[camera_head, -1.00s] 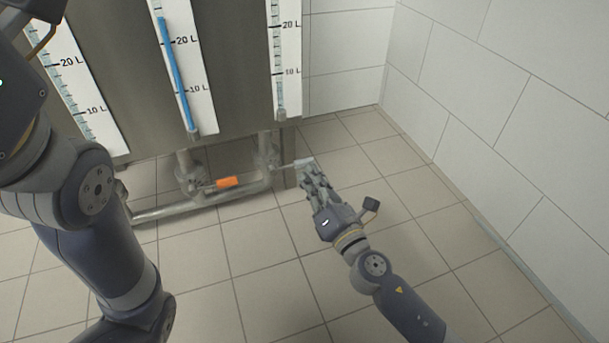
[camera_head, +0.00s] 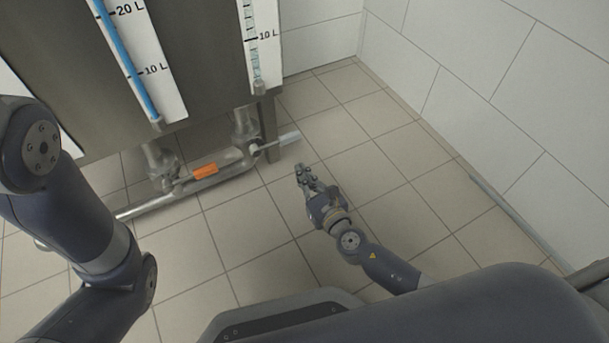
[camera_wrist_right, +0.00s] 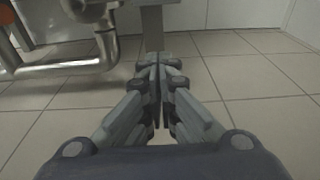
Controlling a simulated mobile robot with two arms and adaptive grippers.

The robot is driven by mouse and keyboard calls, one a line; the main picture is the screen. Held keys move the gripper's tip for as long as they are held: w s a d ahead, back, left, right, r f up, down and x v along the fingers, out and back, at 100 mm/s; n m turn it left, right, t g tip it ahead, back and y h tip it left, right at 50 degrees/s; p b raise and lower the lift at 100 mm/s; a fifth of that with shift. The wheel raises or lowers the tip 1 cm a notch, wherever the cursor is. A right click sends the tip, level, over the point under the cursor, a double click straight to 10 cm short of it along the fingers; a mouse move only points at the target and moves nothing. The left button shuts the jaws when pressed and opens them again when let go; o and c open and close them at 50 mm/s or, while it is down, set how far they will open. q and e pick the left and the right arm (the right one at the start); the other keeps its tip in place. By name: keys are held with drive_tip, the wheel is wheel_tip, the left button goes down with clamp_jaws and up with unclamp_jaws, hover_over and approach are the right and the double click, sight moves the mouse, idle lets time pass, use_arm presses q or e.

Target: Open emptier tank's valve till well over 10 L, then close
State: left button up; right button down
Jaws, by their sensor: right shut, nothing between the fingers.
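The right tank's gauge (camera_head: 258,40) shows a 10 L mark and no blue column in its visible part; its top is cut off. The middle gauge (camera_head: 136,66) has a blue column rising past 20 L. The right valve's pale grey handle (camera_head: 289,139) sticks out to the right below the right gauge. The other valve's orange handle (camera_head: 205,171) lies along the pipe. My right gripper (camera_head: 302,170) is shut and empty, below and apart from the grey handle. Its closed fingers (camera_wrist_right: 158,75) show in the right wrist view. My left gripper is out of view.
A metal pipe (camera_head: 150,206) runs low beneath the tanks. A tank leg (camera_head: 268,125) stands close to the grey handle. White tiled walls (camera_head: 470,70) bound the right side. The tiled floor (camera_head: 390,165) around my right gripper is clear.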

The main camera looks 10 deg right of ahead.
sight(276, 142)
drive_tip(key=w+a+r+p, duration=0.1)
drive_tip(key=w+r, duration=0.2)
drive_tip(key=w, duration=0.2)
drive_tip(key=shift+w+a, duration=0.15)
idle(0.4)
drive_tip(key=shift+r, duration=0.1)
drive_tip(key=shift+r+n+p, duration=0.3)
drive_tip(key=shift+p, duration=0.4)
